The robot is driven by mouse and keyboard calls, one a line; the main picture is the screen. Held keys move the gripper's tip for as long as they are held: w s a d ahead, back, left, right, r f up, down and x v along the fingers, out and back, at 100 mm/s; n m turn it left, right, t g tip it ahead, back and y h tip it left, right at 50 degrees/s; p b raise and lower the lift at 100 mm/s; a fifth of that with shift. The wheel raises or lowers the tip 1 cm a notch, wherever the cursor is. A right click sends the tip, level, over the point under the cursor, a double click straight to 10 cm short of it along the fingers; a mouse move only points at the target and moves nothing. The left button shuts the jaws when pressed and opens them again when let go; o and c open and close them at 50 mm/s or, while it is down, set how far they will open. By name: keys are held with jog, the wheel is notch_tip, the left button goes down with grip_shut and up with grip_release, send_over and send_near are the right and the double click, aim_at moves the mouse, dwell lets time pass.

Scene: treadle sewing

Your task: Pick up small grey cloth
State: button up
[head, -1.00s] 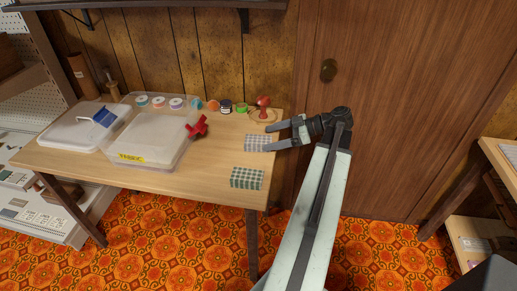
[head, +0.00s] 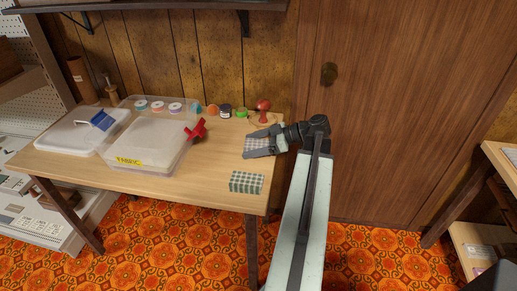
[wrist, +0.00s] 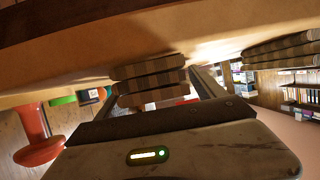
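The small grey cloth (head: 256,144) is a folded grey-and-white checked stack on the right part of the wooden table. My gripper (head: 248,145) is low over the table, coming from the right. Its fingers are apart, one on the far side of the cloth and one on its near side. In the wrist view the folded cloth (wrist: 150,78) shows between the fingers, its layers seen edge-on. I cannot tell whether either finger touches it.
A green checked folded cloth (head: 246,182) lies nearer the table's front edge. A red mushroom-shaped object (head: 263,105) stands behind my gripper. A red clip-like object (head: 196,131) rests by a clear box labelled FABRIC (head: 146,150). Spools and small jars line the back.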

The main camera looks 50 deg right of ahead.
aim_at(252, 143)
jog(key=c, duration=1.2)
notch_tip(252, 143, up, 10)
jog(key=p, duration=1)
jog(key=shift+r, duration=0.2)
